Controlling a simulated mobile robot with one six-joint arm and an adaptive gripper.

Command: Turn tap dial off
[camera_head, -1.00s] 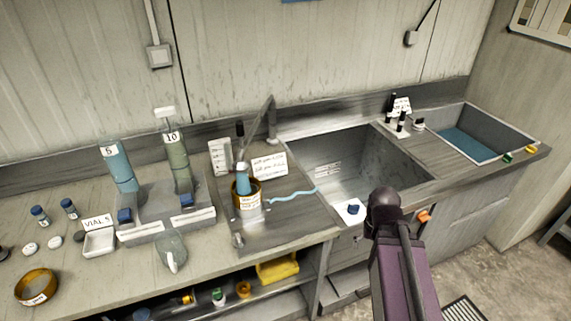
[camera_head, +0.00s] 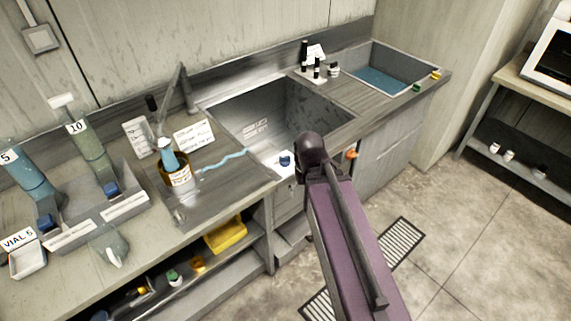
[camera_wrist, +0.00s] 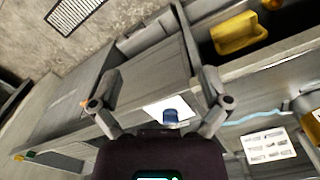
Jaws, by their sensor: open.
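A blue dial (camera_head: 286,160) sits on a white plate at the front edge of the sink (camera_head: 270,120). An orange knob (camera_head: 351,153) is on the front of the cabinet to its right. In the wrist view the blue dial (camera_wrist: 170,117) appears between the bases of my fingers, on its white plate (camera_wrist: 155,105). My gripper (camera_wrist: 162,78) is open and empty, its fingers spread either side of the dial in the picture. I cannot tell whether they touch anything. In the head view my arm hides the gripper.
A yellow tray (camera_head: 226,235) sits on the shelf below. A blue-floored basin (camera_head: 385,80) lies at the counter's right end. The floor right of my arm is open, with a grate.

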